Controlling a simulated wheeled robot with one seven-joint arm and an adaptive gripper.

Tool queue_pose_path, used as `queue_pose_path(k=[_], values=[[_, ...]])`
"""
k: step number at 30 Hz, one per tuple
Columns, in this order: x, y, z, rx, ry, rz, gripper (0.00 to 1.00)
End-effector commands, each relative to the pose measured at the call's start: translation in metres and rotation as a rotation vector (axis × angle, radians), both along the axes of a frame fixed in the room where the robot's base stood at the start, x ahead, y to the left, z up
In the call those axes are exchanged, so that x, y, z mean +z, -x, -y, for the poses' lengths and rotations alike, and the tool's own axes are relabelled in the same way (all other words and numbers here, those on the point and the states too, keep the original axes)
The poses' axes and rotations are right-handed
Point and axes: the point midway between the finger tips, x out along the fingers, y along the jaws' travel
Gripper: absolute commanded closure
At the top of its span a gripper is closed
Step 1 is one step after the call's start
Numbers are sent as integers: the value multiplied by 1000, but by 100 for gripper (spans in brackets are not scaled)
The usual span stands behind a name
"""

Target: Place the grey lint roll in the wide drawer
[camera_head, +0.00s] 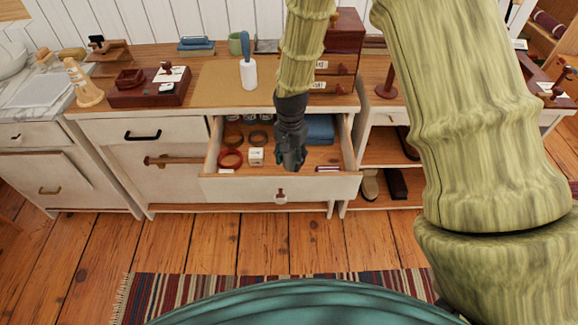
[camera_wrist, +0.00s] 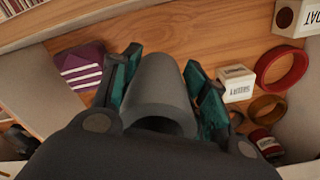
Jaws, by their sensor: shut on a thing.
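My gripper (camera_head: 291,160) hangs over the open wide drawer (camera_head: 300,187). In the wrist view, my gripper (camera_wrist: 163,88) has its two teal fingers on either side of the grey lint roll (camera_wrist: 160,90) and is shut on it. The roll is a grey tube with its hollow end toward the wrist camera. The wooden drawer floor (camera_wrist: 185,40) lies beyond it. I cannot tell whether the roll touches the floor. In the head view the gripper hides most of the roll.
The drawer holds a red ring (camera_head: 230,159), a small white box (camera_head: 256,156), a blue folded item (camera_head: 320,128) and a purple striped packet (camera_wrist: 80,67). Other rings lie at the back left. Bare floor shows around the gripper.

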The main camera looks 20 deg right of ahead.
Motion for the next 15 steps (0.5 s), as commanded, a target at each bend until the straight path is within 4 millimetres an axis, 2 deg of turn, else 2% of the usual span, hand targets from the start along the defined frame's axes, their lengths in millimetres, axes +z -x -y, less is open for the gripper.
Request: queue_pose_path(k=[10,15], values=[[-21,0,0,0,0,0,80],[-41,0,0,1,0,-1,80]])
